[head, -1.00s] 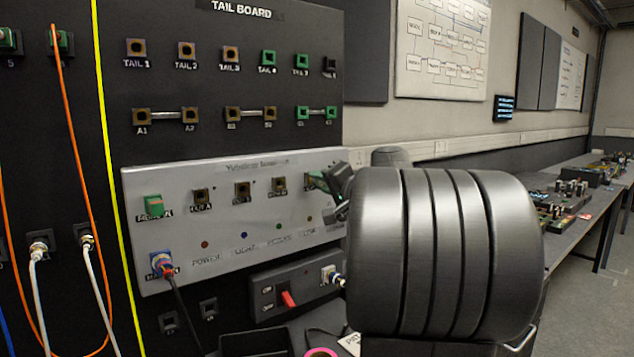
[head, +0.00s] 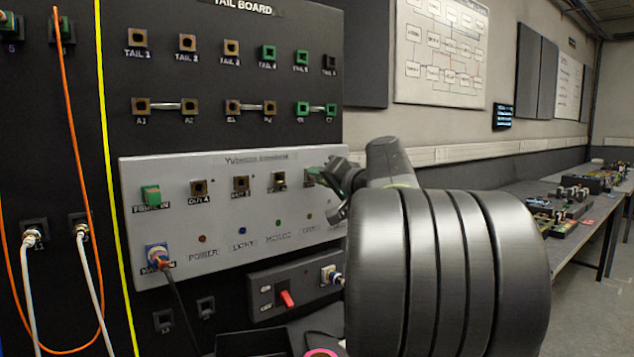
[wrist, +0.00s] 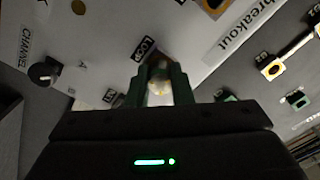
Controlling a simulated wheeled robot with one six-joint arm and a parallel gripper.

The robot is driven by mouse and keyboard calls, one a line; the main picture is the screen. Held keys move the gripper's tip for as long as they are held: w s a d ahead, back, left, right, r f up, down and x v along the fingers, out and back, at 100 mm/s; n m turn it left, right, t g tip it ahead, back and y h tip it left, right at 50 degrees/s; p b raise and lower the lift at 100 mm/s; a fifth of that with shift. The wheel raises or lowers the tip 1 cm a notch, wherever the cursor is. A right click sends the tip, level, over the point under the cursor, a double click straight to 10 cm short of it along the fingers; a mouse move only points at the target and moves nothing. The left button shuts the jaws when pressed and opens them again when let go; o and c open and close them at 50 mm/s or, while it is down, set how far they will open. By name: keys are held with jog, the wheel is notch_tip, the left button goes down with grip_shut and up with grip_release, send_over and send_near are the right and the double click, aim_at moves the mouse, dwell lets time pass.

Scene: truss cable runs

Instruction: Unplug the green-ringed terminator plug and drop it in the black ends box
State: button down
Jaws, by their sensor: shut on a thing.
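No green ring can be made out. A black open box (head: 255,343), probably the ends box, is low below the panel, partly cut off by the frame edge.
The tail board (head: 240,75) with its sockets is above the panel. A blue-collared plug (head: 157,254) with a black cable is at lower left. A black switch box (head: 292,287) sits under the panel. Orange, yellow and white cables hang at left.

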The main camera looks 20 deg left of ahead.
jog(key=shift+r+n+b, duration=0.1)
jog(key=shift+n+b, duration=1)
jog(key=shift+b, duration=0.75)
jog(key=shift+r+n+b, duration=0.1)
jog(key=shift+n+b, duration=0.2)
jog(key=shift+s+d, duration=0.15)
jog(key=shift+d, duration=0.05)
jog(key=shift+f+b+v, duration=0.2)
jog(key=shift+b+v, duration=1.1)
jog(key=shift+v, duration=0.85)
